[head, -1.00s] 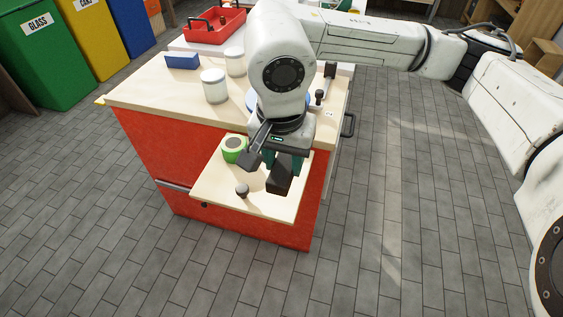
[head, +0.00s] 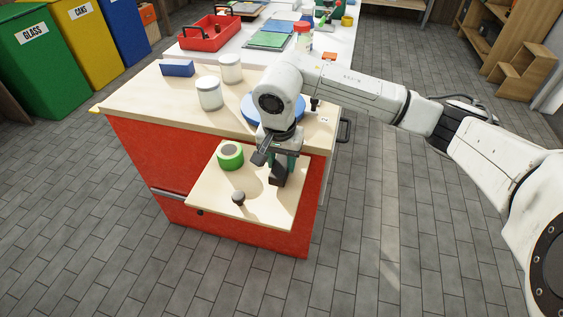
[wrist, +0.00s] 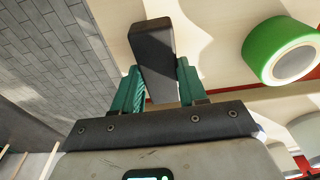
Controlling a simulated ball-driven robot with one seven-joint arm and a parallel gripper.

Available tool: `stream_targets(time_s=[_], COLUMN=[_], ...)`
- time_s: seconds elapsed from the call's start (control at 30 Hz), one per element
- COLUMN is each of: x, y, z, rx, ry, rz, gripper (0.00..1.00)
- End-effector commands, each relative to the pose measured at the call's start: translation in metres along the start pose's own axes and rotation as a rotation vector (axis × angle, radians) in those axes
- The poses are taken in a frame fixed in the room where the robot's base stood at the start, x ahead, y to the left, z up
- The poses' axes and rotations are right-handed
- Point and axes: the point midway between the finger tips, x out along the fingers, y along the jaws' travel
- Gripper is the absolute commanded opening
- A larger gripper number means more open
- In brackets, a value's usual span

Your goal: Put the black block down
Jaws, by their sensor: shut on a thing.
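The black block (head: 277,174) is a dark oblong held in my gripper (head: 281,161) over the pale pull-out board (head: 225,191) at the front of the red workbench. In the wrist view the black block (wrist: 153,58) sits between the two green fingers of my gripper (wrist: 158,85), which are shut on it. The block is close to the board's surface; I cannot tell whether it touches.
A green tape roll (head: 230,156) and a small dark knob-like object (head: 238,198) stand on the board, left of my gripper. White jars (head: 209,94), a blue block (head: 177,68) and a blue disc (head: 252,112) are on the worktop above. The board's front right is bare.

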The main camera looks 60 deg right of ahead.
Motion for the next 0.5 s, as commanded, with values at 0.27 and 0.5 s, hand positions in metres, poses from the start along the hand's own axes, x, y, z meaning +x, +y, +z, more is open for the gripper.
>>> stream_targets(time_s=[0.27, 0.5], x=[0.0088, 0.0117], y=[0.0002, 0.0003], z=[0.0005, 0.0009], rx=[0.001, 0.000], ry=[0.002, 0.002], rz=[-0.001, 0.000], gripper=[0.09, 0.43])
